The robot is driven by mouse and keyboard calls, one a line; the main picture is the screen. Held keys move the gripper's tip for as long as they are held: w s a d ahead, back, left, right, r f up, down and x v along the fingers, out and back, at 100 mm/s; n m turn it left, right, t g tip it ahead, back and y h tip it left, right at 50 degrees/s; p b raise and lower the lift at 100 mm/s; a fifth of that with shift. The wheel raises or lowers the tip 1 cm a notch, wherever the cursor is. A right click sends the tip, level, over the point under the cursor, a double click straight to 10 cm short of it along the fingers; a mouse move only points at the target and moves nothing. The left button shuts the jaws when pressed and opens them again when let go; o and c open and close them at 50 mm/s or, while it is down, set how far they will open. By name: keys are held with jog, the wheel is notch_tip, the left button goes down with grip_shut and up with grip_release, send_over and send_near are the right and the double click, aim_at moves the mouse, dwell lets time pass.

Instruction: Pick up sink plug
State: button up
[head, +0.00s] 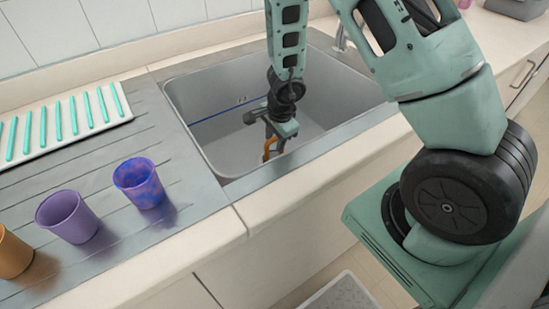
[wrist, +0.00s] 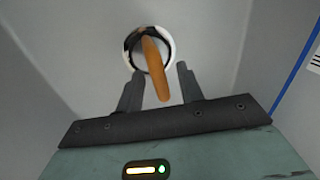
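An orange-brown stalk-like piece, which looks like the sink plug (wrist: 155,70), stands at a round white-rimmed drain (wrist: 171,51) with a dark inner edge in the wrist view. Its near end reaches between the two dark fingers of my gripper (wrist: 158,76). The fingers are apart, with a gap on each side of the orange piece. In the head view my gripper (head: 275,148) is down inside the grey sink (head: 220,150), with a bit of orange showing beside it. The drain is hidden in the head view.
Sink walls surround my gripper, with a blue line along one wall. Left of the sink, a blue-purple cup (head: 139,183), a purple cup (head: 67,217) and an orange cup (head: 13,254) stand on the drainboard. A white tray (head: 62,143) with teal strips lies behind them.

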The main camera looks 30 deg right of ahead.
jog(key=shift+w+f, duration=0.1)
jog(key=shift+f, duration=0.15)
grip_shut()
jog(key=shift+r, duration=0.15)
